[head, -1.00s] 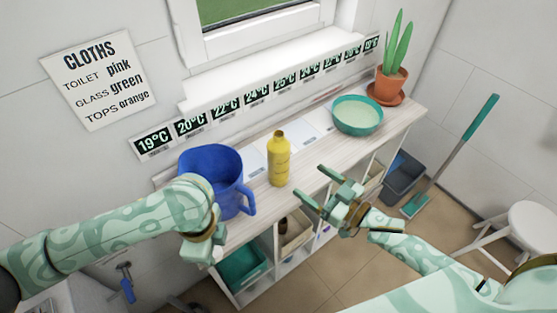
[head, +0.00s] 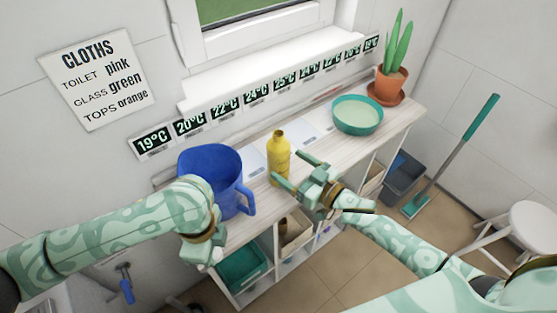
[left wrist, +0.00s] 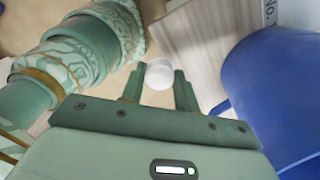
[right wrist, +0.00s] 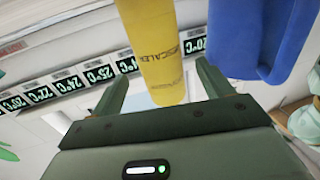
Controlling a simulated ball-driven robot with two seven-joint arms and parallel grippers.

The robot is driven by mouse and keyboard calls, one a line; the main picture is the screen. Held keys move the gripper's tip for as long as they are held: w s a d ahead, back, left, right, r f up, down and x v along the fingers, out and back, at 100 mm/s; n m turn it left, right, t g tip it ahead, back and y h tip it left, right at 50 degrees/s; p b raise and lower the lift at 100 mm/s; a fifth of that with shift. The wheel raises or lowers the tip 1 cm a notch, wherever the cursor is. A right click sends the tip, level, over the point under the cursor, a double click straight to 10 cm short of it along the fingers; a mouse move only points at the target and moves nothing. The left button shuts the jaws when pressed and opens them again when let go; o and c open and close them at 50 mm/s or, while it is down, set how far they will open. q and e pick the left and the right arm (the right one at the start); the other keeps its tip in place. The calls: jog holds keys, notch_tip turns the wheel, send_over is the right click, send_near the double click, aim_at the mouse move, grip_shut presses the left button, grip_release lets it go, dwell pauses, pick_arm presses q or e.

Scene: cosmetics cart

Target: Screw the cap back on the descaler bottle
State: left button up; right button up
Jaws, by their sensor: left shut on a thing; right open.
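The yellow descaler bottle (head: 279,152) stands upright on the shelf top, with no white cap visible on its neck. In the right wrist view the bottle (right wrist: 160,45) shows dark lettering and lies between the fingers. My right gripper (head: 290,168) is open, its fingers reaching to either side of the bottle with gaps. My left gripper (left wrist: 159,83) is shut on the round white cap (left wrist: 159,73). In the head view the left gripper is low in front of the shelf, left of the bottle, and the cap is hard to make out.
A large blue jug (head: 214,165) stands just left of the bottle, near my left arm. A teal bowl (head: 357,116) and a potted plant (head: 390,85) stand to the right. Temperature labels (head: 257,93) line the wall behind. Bins sit in the compartments below.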

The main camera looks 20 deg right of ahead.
aim_at(287, 163)
pick_arm(q)
jog(key=shift+f, duration=0.25)
pick_arm(e)
jog(key=x, duration=0.5)
jog(key=shift+s+r, duration=0.1)
jog(key=shift+r, duration=0.15)
jog(key=c, duration=1.2)
jog(key=shift+c, duration=0.4)
pick_arm(q)
jog(key=shift+r, duration=0.1)
pick_arm(e)
jog(key=shift+r, duration=0.2)
